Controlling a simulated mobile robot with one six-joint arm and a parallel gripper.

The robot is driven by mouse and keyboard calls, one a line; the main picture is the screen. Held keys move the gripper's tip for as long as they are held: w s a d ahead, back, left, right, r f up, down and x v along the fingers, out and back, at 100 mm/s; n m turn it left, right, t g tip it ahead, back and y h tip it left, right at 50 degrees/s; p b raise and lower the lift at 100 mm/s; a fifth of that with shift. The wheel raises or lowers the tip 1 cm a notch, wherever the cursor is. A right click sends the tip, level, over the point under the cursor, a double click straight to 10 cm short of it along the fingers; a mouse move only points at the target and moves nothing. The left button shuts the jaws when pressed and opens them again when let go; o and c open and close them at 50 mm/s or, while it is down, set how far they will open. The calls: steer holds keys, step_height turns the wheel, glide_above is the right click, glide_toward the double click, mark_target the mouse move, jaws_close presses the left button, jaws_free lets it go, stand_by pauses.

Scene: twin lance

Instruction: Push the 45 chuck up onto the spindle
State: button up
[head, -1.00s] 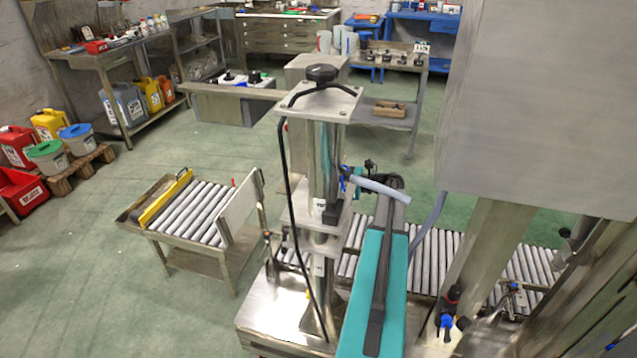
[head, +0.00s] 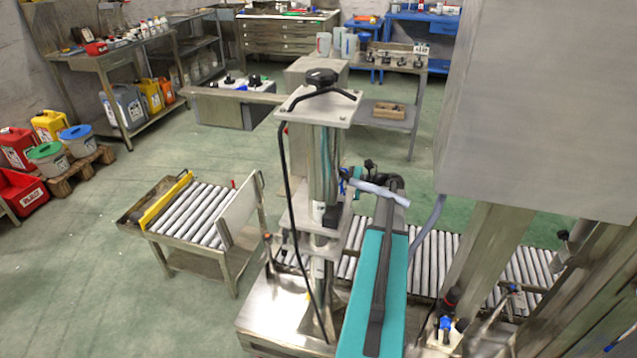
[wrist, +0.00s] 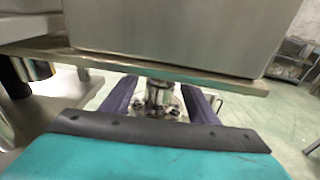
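In the wrist view, the two dark purple fingers of my gripper (wrist: 160,103) reach forward, apart from each other. A shiny metal cylinder (wrist: 158,94) shows between them, above a round base with dark knobs. I cannot tell if this cylinder is the 45 chuck or the spindle, or if the fingers touch it. A broad metal housing (wrist: 165,35) hangs just above and hides what is higher. In the head view, my teal arm reaches to the right side of the machine's upright column (head: 325,165). There my fingertips and the chuck are too hidden to make out.
The machine has a top plate with a black knob (head: 320,78) and a black cable down its front. A roller conveyor (head: 430,258) runs behind my arm. A roller cart (head: 190,215) stands left, with clear green floor around it. A rear bench (head: 400,68) holds several small dark-topped parts.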

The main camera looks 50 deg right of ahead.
steer(key=shift+s+f, duration=0.1)
steer(key=v, duration=1.3)
steer(key=shift+s+d+b, duration=0.2)
steer(key=shift+s+b, duration=0.1)
steer(key=shift+b, duration=0.05)
